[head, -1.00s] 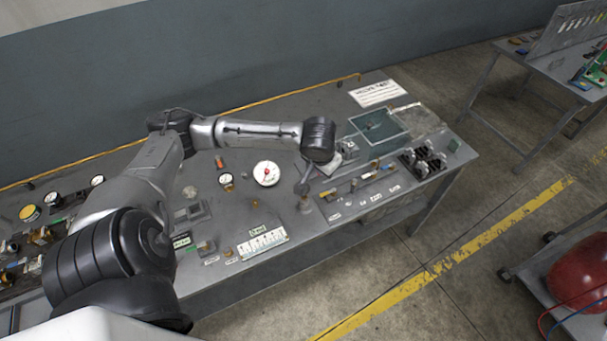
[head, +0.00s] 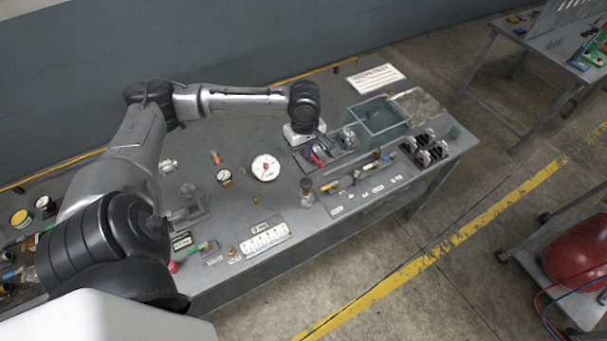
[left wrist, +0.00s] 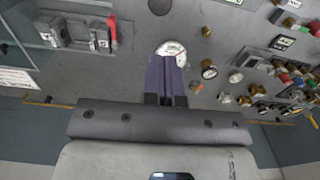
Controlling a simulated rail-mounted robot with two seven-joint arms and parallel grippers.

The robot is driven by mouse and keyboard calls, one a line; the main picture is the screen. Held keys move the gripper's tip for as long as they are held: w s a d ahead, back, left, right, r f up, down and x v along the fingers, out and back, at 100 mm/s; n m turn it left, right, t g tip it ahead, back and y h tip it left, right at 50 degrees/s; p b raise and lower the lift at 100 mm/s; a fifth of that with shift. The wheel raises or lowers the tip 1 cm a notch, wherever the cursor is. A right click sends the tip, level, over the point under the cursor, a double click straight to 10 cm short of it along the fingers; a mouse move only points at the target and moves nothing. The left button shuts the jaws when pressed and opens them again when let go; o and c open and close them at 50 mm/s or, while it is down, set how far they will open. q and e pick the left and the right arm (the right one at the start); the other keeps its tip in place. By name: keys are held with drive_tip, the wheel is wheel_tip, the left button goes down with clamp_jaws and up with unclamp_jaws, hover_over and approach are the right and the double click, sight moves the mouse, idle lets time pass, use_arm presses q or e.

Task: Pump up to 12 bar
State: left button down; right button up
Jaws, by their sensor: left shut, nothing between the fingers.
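A large white dial gauge with a red mark at its centre (head: 265,168) lies on the grey bench; its reading is too small to make out. In the left wrist view the gauge (left wrist: 171,46) is partly hidden behind my fingers. My left gripper (head: 320,142) is above the bench, behind and right of the gauge. In the left wrist view its purple fingers (left wrist: 166,72) are together and empty. A dark upright knobbed post (head: 307,192) stands right of the gauge, apart from the gripper. A red-handled valve block (head: 318,158) sits near the gripper. My right gripper is out of view.
A small gauge (head: 224,176) stands left of the large one. A long tool (head: 352,175), a glass-sided tray (head: 376,118) and several dark clamps (head: 426,146) lie to the right. A labelled rack (head: 264,237) is at the front edge. A red tank (head: 578,246) stands on a cart.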

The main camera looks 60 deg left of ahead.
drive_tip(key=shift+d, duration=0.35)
use_arm(q)
approach(305, 182)
wheel_tip(305, 182, down, 8)
drive_tip(key=shift+d+r, duration=0.15)
drive_tip(key=shift+r, duration=0.05)
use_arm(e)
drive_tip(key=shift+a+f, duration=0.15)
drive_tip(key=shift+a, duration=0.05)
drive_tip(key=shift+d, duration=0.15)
